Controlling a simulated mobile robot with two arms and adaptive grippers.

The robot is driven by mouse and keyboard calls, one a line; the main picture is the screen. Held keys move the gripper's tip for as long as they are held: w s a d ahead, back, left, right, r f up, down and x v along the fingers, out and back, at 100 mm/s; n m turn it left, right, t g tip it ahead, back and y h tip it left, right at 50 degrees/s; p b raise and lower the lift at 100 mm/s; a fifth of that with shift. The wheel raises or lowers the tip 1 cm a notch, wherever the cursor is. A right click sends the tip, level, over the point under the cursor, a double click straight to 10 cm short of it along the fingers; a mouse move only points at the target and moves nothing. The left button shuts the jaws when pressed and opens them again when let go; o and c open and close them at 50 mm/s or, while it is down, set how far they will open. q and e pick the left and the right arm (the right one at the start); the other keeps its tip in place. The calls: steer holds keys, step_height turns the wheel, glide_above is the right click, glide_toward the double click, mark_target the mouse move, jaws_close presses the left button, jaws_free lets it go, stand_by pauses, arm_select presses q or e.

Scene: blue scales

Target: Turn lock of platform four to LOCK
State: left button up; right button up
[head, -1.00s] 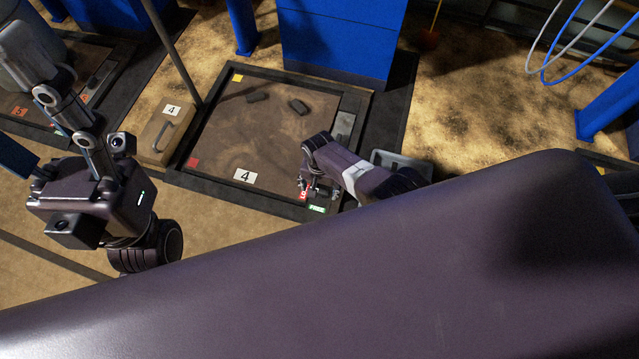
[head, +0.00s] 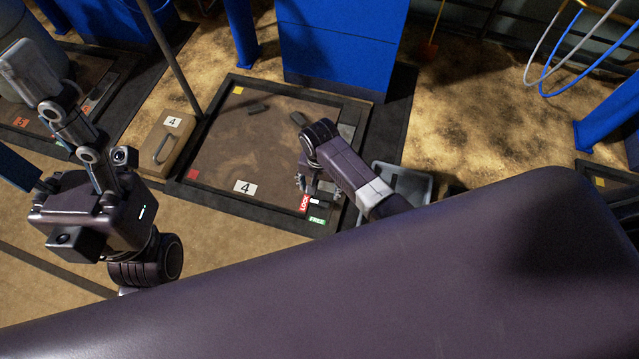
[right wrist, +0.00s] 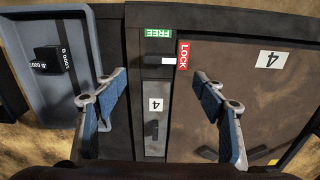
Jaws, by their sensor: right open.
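Platform four (head: 225,150) is a brown plate in a dark frame with a "4" label (head: 245,187). Its lock sits at the near right corner, with a red LOCK label (head: 305,203) and a green FREE label (head: 316,220).
Two dark pieces (head: 258,107) lie on the plate. A grey tray (right wrist: 35,110) with a black 1000 G weight (right wrist: 47,60) is beside the platform. A tan box (head: 170,143) marked 4 stands left. A blue column (head: 340,45) rises behind.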

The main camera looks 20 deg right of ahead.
steer(key=shift+r, duration=1)
